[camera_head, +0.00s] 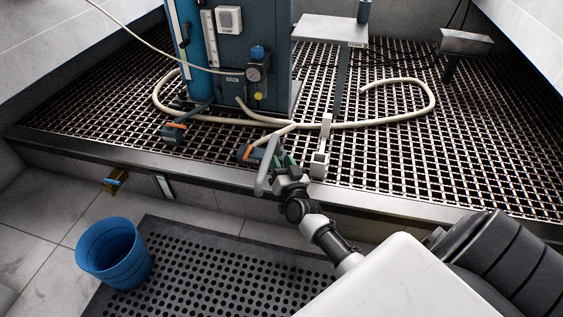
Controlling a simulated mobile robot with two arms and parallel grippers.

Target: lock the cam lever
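No part is plainly marked as the cam lever. A dark coupling (259,154) with a slim orange lever (245,152) sits on the grating near its front edge, where a cream hose (284,133) reaches it. A second dark block (172,135) with an orange bar lies further left. My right gripper (285,160) is just right of the coupling, at the grating's front edge. Green parts show at its tip. Its finger gap is too small and dark to make out, and I cannot tell whether it touches the coupling. My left gripper is out of view.
A blue machine (252,60) and a small table (325,29) stand behind. A blue bucket (113,255) and perforated mat (215,268) are in front. Grating at right is mostly clear.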

